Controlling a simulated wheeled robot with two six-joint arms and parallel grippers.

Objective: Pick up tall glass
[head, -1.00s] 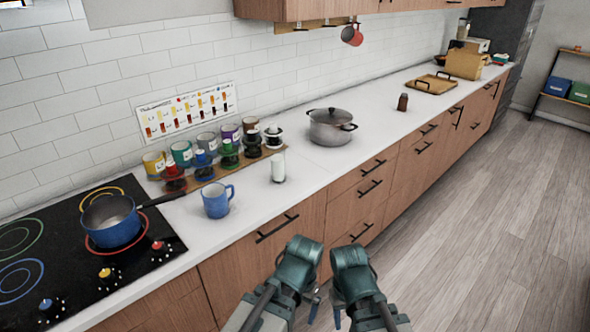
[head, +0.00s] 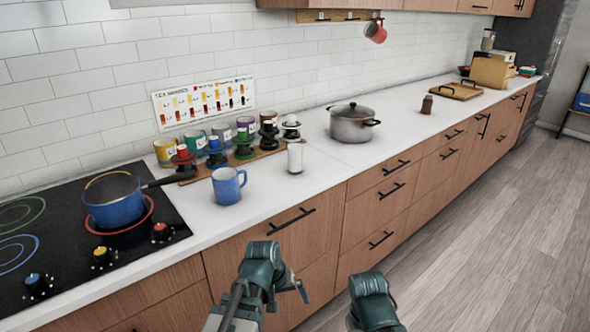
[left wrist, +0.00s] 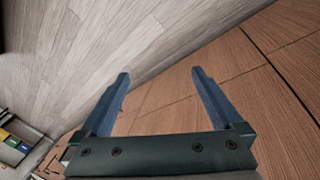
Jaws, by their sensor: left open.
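A tall, whitish glass (head: 295,157) stands upright on the white counter, right of the blue mug (head: 227,186) and in front of the small rack. My left gripper (head: 303,291) is low in front of the drawer fronts, below the counter and apart from the glass; only a bit of its blue fingers shows there. In the left wrist view my left gripper (left wrist: 158,100) has its two blue fingers spread wide with nothing between them. The glass is not in that view. Part of my right arm shows at the bottom of the head view, but its gripper fingers do not.
A lidded pot (head: 352,124) stands right of the glass. Several coloured mugs and small stands line a wooden board (head: 212,168) behind it. A blue saucepan (head: 115,203) sits on the black cooktop (head: 60,262) at left. The counter front around the glass is clear.

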